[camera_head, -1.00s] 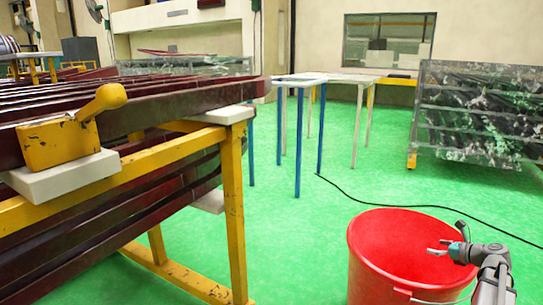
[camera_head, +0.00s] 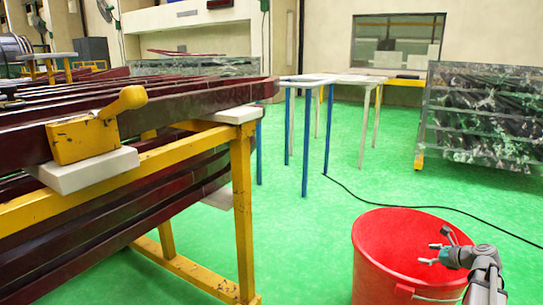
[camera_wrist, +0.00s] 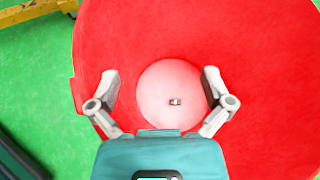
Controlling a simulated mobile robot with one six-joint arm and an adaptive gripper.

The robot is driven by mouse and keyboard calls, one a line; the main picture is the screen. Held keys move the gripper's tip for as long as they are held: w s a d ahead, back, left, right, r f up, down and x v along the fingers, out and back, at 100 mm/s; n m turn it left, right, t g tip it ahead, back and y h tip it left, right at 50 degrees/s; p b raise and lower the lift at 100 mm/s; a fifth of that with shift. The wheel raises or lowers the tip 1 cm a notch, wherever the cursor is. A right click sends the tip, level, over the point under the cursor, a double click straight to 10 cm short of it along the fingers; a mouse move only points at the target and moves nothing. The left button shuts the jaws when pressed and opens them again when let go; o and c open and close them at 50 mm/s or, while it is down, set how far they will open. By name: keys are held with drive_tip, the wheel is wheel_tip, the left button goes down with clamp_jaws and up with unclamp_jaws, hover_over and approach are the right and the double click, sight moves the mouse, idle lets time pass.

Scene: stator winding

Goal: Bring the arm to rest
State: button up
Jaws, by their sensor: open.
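My gripper (camera_head: 430,254) is over the right part of the red bucket (camera_head: 400,240) in the head view. In the wrist view my gripper (camera_wrist: 160,88) is open, its two fingers wide apart with nothing between them. Below it the inside of the red bucket (camera_wrist: 265,60) fills most of that view. A small metallic piece (camera_wrist: 175,102) lies on the pale round bottom of the bucket. My arm is folded at the lower right of the head view.
A yellow rack (camera_head: 243,210) with long dark red bars (camera_head: 200,103) stands on the left. A yellow clamp block (camera_head: 85,138) sits on its white pad. Tables (camera_head: 335,79) and a plastic-wrapped rack (camera_head: 480,120) stand behind. A black cable (camera_head: 375,200) crosses the open green floor.

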drive_tip(key=s+a+f+n+g+p, duration=0.1)
drive_tip(key=s+a+n+g+p, duration=0.15)
drive_tip(key=a+n, duration=0.65)
drive_tip(key=s+a+f+n+g+p, duration=0.1)
drive_tip(key=s+a+f+n+g, duration=0.2)
drive_tip(key=a, duration=1.1)
drive_tip(key=s+a+r+n+g+h+p, duration=0.2)
drive_tip(key=s+a+n+g+h+p, duration=0.3)
drive_tip(key=s+a+n, duration=0.85)
wheel_tip(320, 180, up, 38)
drive_tip(key=w+n+h+p, duration=0.1)
drive_tip(key=n+p, duration=0.1)
drive_tip(key=p, duration=3.4)
drive_tip(key=shift+w+a+p, duration=0.15)
drive_tip(key=shift+w+p, duration=0.1)
drive_tip(key=shift+p, duration=0.15)
